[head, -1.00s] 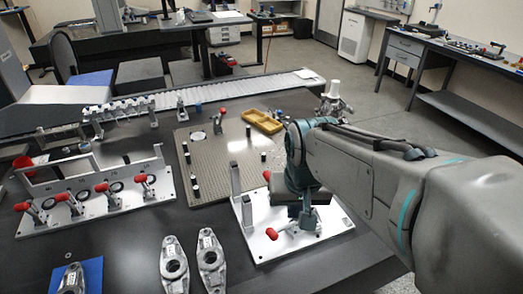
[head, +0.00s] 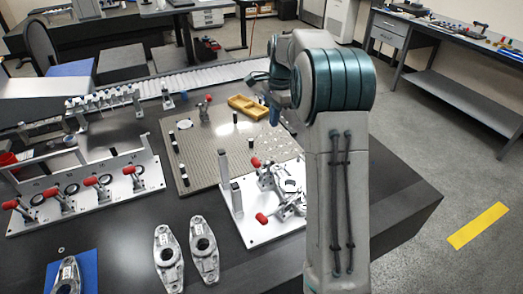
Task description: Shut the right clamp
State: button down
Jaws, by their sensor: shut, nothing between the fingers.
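A white fixture plate (head: 246,229) lies on the dark table, with a grey metal part (head: 291,185) on it, partly hidden by my arm. Two red-handled toggle clamps stand on it. The near clamp's red handle (head: 262,218) points left and lies low over the plate. The far clamp's red handle (head: 256,162) points up and left. I cannot tell which is the right clamp, or how firmly either bears on the part. My gripper (head: 274,117) is shut and empty, raised above and beyond the fixture, apart from both clamps.
A grey upright post (head: 224,168) stands at the plate's left side. A perforated plate (head: 205,160) with black pegs and a yellow tray (head: 249,106) lie beyond. Another clamp fixture (head: 85,200) is on the left. Two loose metal parts (head: 168,258) lie in front.

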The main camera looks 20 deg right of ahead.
jog(key=p, duration=0.1)
send_over(259, 168)
jog(key=w+d, duration=0.2)
jog(key=w, duration=0.1)
notch_tip(259, 168, down, 12)
jog(key=shift+s+a+f, duration=0.15)
jog(key=shift+s+f, duration=0.1)
jog(key=shift+f, duration=0.15)
